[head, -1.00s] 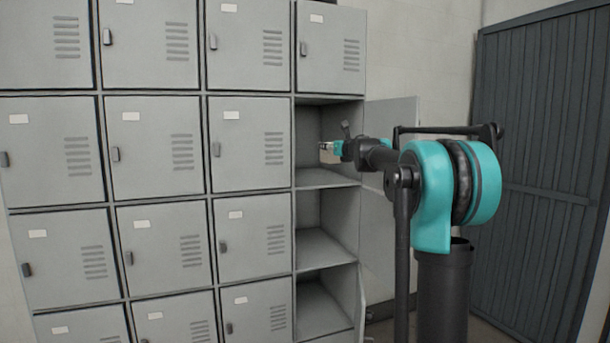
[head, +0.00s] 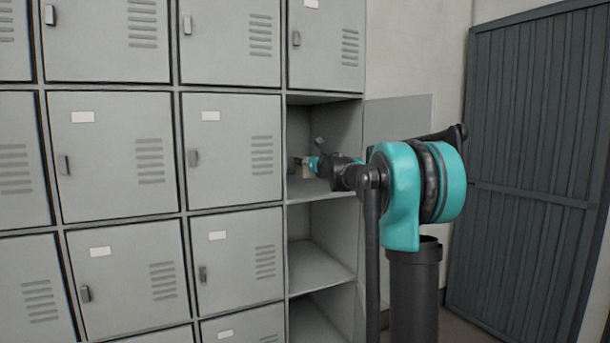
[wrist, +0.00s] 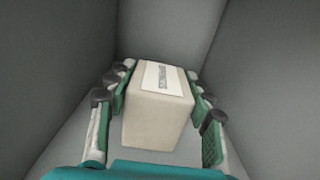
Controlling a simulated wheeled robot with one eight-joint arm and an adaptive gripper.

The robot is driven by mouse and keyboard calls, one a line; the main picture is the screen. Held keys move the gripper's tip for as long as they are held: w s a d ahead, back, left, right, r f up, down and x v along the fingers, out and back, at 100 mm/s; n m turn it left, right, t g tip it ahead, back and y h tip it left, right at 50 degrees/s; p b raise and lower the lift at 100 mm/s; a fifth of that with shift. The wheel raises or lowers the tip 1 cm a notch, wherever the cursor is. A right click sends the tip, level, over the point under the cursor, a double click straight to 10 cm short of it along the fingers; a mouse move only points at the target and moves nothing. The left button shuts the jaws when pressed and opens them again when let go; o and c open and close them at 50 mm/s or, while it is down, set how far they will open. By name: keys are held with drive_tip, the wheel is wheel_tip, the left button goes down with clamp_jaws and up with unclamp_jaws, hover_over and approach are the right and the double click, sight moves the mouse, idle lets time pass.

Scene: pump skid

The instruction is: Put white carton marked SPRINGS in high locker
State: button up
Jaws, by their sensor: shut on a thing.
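The white carton (wrist: 158,110), with a label on its top too blurred to read surely, sits between the fingers of my gripper (wrist: 160,112) in the wrist view. My gripper is shut on it from both sides. In the head view my gripper (head: 312,164) reaches into an open locker compartment (head: 345,120) in the right column, and a pale bit of the carton (head: 306,172) shows at its tip. The carton is close to the compartment floor; I cannot tell whether it touches. Grey compartment walls surround it in the wrist view.
Open compartments (head: 320,262) lie below this one. Closed grey locker doors (head: 232,150) fill the left, and a closed door (head: 326,45) is above. An open door (head: 400,115) swings out at the right, behind my arm. A dark ribbed gate (head: 540,160) stands farther right.

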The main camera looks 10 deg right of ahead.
sight(307, 172)
drive_tip(key=shift+f, duration=2.3)
drive_tip(key=shift+f, duration=0.1)
drive_tip(key=o, duration=1.5)
drive_tip(key=shift+s, duration=0.1)
drive_tip(key=v, duration=1.2)
